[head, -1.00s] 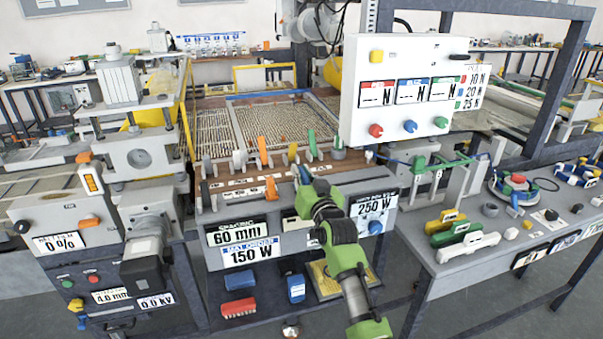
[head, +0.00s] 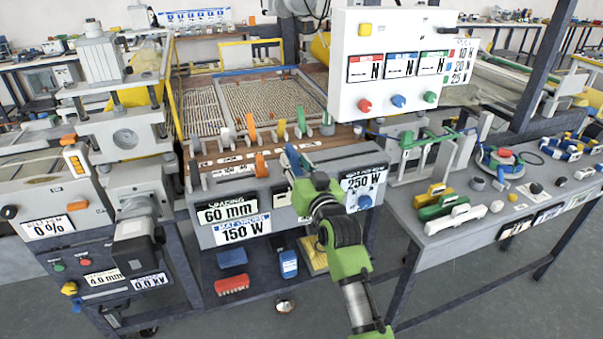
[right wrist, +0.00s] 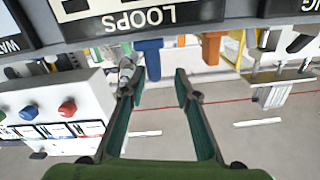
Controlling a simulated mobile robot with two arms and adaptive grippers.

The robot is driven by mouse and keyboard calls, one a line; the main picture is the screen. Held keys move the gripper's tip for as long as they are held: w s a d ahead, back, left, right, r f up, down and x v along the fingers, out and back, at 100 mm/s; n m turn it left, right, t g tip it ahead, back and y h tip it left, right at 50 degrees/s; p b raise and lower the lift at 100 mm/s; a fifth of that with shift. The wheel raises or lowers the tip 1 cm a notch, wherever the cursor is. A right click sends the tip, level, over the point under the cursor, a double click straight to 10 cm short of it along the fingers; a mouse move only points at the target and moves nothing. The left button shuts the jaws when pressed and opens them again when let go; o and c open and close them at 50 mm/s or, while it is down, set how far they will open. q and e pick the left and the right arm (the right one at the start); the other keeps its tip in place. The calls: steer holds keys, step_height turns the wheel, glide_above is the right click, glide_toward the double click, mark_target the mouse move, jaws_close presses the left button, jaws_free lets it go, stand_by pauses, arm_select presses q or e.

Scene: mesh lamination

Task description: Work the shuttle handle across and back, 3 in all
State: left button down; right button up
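The loom console carries a row of coloured handles along its front: a small orange handle (head: 261,163), a blue handle (head: 292,160), and upright orange (head: 252,129), yellow (head: 282,129) and green (head: 301,120) levers. I cannot tell which one is the shuttle handle. My right gripper (head: 300,172) is at the console front by the blue handle. In the right wrist view, my right gripper (right wrist: 157,82) is open and empty between its teal fingers. The blue handle (right wrist: 148,58) is just beyond the fingertips, the orange handle (right wrist: 211,47) to its right. My left gripper is out of view.
A white control box (head: 388,65) stands above the console's right side. A grey side bench (head: 450,243) at right holds yellow, green and white tools. A grey press unit (head: 125,138) stands at left. Red brush (head: 232,284) and blue boxes lie on the shelf below.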

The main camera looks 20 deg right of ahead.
steer(key=s, duration=0.5)
steer(key=shift+s, duration=0.1)
steer(key=shift+f, duration=0.1)
steer(key=w+n, duration=0.1)
steer(key=w, duration=0.2)
steer(key=w+n, duration=0.2)
steer(key=w, duration=0.2)
steer(key=w+n, duration=0.1)
steer(key=w, duration=0.3)
steer(key=shift+w+d, duration=0.1)
steer(key=shift+d, duration=0.15)
stand_by(0.4)
jaws_close()
